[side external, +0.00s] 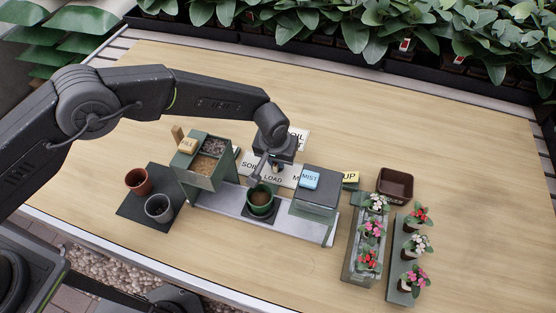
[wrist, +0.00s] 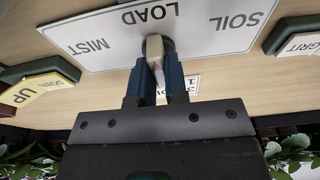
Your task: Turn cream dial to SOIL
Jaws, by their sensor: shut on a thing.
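The cream dial (wrist: 154,49) shows in the wrist view in front of a white sign (wrist: 210,40) reading SOIL, LOAD and MIST, upside down there. The dial stands nearest the word LOAD and looks roughly in line with it. My gripper (wrist: 158,75) is shut on the dial, its two dark blue fingers on either side. In the side view my gripper (side external: 262,176) reaches down at the sign, between the words SOIL and LOAD. The dial is hidden there behind the fingers.
A green pot with brown fill (side external: 260,198) sits on the grey track (side external: 229,204) below the sign. The FILL bin (side external: 201,170) stands left, the MIST box (side external: 318,186) right. Terracotta (side external: 138,181) and grey (side external: 159,208) pots are at far left; flower trays (side external: 401,288) are right.

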